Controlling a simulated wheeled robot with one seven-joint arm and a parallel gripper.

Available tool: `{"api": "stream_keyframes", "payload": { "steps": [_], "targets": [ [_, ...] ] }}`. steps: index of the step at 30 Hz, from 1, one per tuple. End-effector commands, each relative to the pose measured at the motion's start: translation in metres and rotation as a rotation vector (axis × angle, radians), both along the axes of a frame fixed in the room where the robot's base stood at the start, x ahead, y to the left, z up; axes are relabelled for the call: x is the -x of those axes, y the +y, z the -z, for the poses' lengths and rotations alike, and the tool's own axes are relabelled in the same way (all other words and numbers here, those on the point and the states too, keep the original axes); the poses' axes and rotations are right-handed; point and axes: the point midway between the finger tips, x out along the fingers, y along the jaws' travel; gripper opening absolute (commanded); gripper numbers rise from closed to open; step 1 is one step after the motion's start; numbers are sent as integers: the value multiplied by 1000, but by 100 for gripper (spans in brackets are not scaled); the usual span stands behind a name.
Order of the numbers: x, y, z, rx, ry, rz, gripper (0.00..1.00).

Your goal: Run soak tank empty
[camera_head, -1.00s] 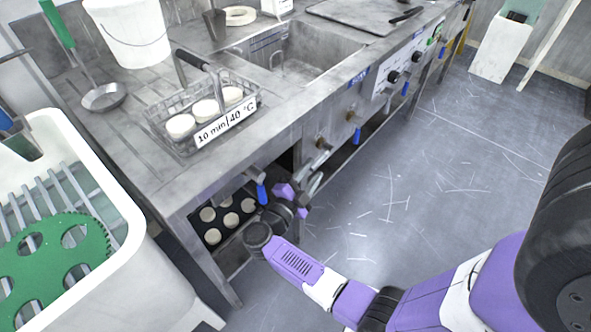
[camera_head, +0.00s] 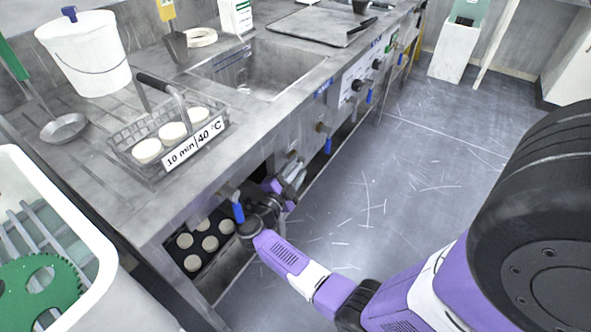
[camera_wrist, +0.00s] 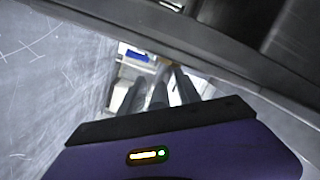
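The sink-like tank (camera_head: 262,72) is set into the steel bench and looks empty of parts; its liquid level is unclear. Valves with blue hanging handles line the bench front: a near one (camera_head: 238,212), a middle one (camera_head: 328,145) and a farther one (camera_head: 369,96). My gripper (camera_head: 284,188) is low at the bench front, between the near and middle handles. In the wrist view, dark finger-like bars (camera_wrist: 158,92) point ahead under a steel edge. Whether the fingers are apart or hold anything is unclear.
A wire basket (camera_head: 140,165) of pale discs stands on the bench with a "10 min/40 °C" label. A white bucket (camera_head: 88,55) is behind it. A dark tray (camera_head: 200,265) of discs sits below. A white tub (camera_head: 95,235) is at left.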

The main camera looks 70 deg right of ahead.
Motion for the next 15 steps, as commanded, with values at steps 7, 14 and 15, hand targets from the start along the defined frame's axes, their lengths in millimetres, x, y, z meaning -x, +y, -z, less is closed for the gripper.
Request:
{"api": "stream_keyframes", "payload": {
  "steps": [7, 14, 15],
  "targets": [
    [0, 0, 0, 0, 0, 0, 10],
    [0, 0, 0, 0, 0, 0, 0],
    [0, 0, 0, 0, 0, 0, 0]
  ]
}}
